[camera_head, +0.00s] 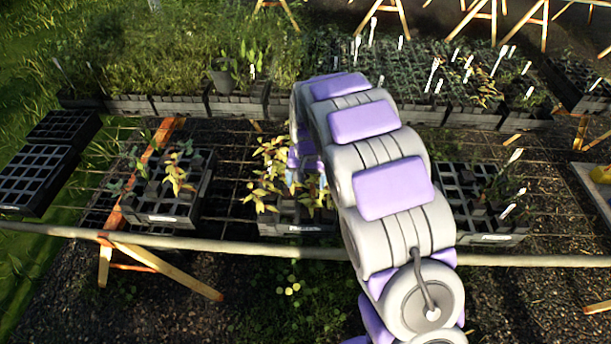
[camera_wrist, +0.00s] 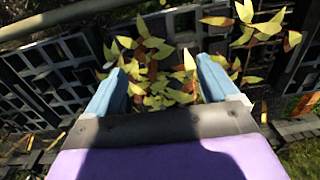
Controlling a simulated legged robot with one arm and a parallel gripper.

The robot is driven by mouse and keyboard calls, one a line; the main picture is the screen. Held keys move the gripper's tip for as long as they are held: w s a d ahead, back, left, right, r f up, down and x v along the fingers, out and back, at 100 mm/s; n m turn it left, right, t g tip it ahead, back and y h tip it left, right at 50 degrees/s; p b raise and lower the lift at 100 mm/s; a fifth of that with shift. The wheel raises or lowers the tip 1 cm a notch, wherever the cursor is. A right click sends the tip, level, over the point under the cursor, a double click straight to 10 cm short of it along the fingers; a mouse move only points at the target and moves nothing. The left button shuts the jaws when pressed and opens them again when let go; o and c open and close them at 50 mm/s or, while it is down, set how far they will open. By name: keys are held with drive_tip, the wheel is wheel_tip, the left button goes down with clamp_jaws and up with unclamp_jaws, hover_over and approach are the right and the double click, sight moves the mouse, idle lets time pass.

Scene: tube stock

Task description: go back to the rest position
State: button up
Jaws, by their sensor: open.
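My gripper (camera_wrist: 165,80) shows in the wrist view with its two blue fingers apart and nothing clearly held between them. Yellow-green leaves of a plant (camera_wrist: 165,55) lie below and beyond the fingertips; I cannot tell whether any leaf touches a finger. In the head view my grey and purple arm reaches out over the bench, and my gripper (camera_head: 308,178) is partly hidden behind the arm. It is down at the yellow-leaved plant (camera_head: 265,180), which stands in a black tray (camera_head: 290,227) in the middle.
A black tray (camera_head: 165,205) with small plants stands at the left, and another black tray (camera_head: 490,237) stands at the right. Empty black trays (camera_head: 38,175) sit at the far left. A long rail (camera_head: 200,242) runs along the bench front. Dense seedling trays (camera_head: 235,105) fill the back.

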drive_tip(key=s+d+r, duration=0.6)
drive_tip(key=s+r, duration=0.1)
drive_tip(key=s, duration=0.2)
drive_tip(key=s+d+r, duration=0.5)
drive_tip(key=s+r, duration=0.1)
drive_tip(key=s, duration=0.2)
drive_tip(key=s+d+r+g, duration=0.1)
drive_tip(key=s+d, duration=0.1)
drive_tip(key=s, duration=0.9)
drive_tip(key=s+d+r, duration=0.1)
drive_tip(key=s+d, duration=0.1)
drive_tip(key=s, duration=0.9)
drive_tip(key=shift+s+d+r+g, duration=0.35)
drive_tip(key=shift+d+r+g, duration=0.05)
drive_tip(key=shift+n, duration=0.3)
